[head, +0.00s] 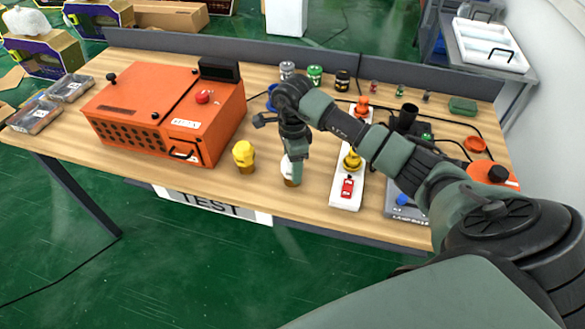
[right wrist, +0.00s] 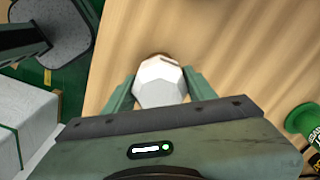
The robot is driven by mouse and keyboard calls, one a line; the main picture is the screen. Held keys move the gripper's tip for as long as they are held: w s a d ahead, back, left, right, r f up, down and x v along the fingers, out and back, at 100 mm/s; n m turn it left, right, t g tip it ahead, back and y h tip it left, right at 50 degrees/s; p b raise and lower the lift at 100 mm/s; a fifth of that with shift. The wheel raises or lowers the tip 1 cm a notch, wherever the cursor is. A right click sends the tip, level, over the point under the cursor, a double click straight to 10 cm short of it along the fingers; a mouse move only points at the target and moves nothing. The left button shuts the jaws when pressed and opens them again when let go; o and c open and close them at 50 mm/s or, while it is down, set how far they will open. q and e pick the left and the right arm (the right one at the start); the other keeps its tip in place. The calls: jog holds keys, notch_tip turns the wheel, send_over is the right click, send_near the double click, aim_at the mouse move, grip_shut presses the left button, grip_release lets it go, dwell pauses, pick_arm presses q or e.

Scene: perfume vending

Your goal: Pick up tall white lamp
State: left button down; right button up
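The tall white lamp (right wrist: 160,84) shows in the right wrist view as a pale faceted top between my two green fingers. In the head view the white lamp (head: 289,174) stands near the table's front edge, its upper part hidden by my gripper. My right gripper (head: 294,170) points down over it. In the right wrist view the right gripper (right wrist: 160,90) has one finger on each side of the lamp, with no clear gap, so it looks shut on it. My left gripper is not in view.
A yellow lamp (head: 244,155) stands close to the left. An orange box (head: 168,112) fills the table's left part. A white panel with buttons (head: 343,192) lies to the right. Several cans line the back, including a green one (head: 315,75). Bare wood lies in front of the yellow lamp.

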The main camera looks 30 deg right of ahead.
jog(key=shift+r, duration=0.15)
jog(key=shift+c, duration=0.4)
notch_tip(320, 180, up, 10)
jog(key=b, duration=0.2)
jog(key=shift+w+b, duration=0.15)
jog(key=shift+b, duration=0.15)
notch_tip(320, 180, up, 10)
jog(key=p, duration=0.1)
